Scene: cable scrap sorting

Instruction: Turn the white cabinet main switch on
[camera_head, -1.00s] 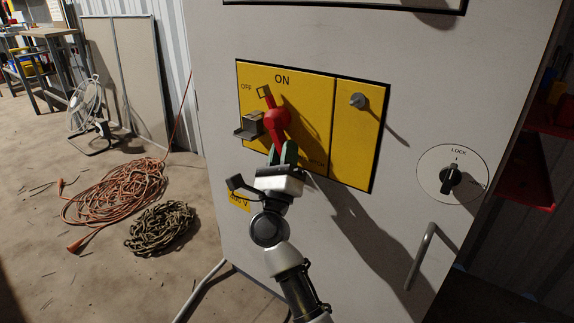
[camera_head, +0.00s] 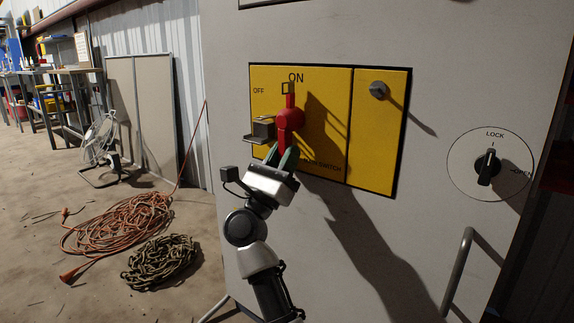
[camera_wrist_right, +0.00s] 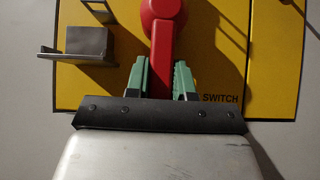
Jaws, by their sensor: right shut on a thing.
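The white cabinet (camera_head: 400,30) fills the right side of the head view. Its yellow switch panel (camera_head: 330,85) bears the words ON and OFF. The red main switch handle (camera_head: 289,117) stands about upright, its upper tip just below the ON label. In the right wrist view the red handle (camera_wrist_right: 162,50) runs down between the green fingers. My right gripper (camera_head: 284,156) is shut on the handle's lower end; its fingers also show in the wrist view (camera_wrist_right: 161,80). My left gripper is not in view.
A small grey box on a bracket (camera_head: 262,129) sticks out left of the handle. Orange cable (camera_head: 120,225) and a dark coil (camera_head: 160,262) lie on the floor.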

